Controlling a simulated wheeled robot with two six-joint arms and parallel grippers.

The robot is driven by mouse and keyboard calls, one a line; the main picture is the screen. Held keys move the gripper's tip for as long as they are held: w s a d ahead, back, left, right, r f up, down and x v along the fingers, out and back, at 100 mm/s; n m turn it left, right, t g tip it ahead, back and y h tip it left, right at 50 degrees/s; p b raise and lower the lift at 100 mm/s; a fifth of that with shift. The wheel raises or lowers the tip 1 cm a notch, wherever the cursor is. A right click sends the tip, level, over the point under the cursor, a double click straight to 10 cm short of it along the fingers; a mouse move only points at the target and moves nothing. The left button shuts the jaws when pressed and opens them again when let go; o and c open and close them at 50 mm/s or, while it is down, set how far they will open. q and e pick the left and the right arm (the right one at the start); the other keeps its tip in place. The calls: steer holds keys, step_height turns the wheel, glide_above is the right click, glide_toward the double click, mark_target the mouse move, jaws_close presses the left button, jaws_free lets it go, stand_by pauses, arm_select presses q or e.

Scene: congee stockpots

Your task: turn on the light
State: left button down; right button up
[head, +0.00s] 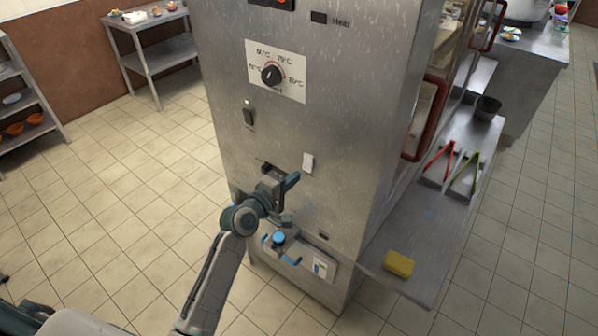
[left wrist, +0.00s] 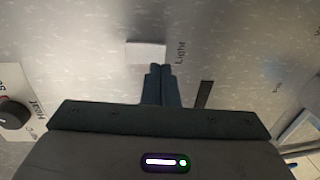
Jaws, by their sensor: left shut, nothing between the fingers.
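A white light switch (head: 308,163) sits on the front of the steel cabinet (head: 330,120). In the left wrist view the white switch (left wrist: 147,53) is just beyond my fingertips, with the label "Light" (left wrist: 181,50) beside it. My left gripper (head: 292,180) is shut and empty, just below and left of the switch in the head view. Its fingers (left wrist: 161,70) are together in the left wrist view. I cannot tell whether the tips touch the panel. Part of the panel behind the gripper is hidden. My right gripper is not in view.
A temperature dial (head: 271,74) and a dark switch (head: 249,115) are higher on the panel. A blue-handled valve (head: 280,240) is below my gripper. A side shelf (head: 415,245) at right holds a yellow sponge (head: 398,264) and tongs. Tiled floor is clear at left.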

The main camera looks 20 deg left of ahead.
mark_target(306, 169)
arm_select(q)
steer(key=shift+x, duration=1.6)
steer(key=shift+w+f+b, duration=0.1)
steer(key=shift+f+b, duration=0.2)
steer(key=shift+b, duration=0.45)
steer(key=shift+r, duration=0.25)
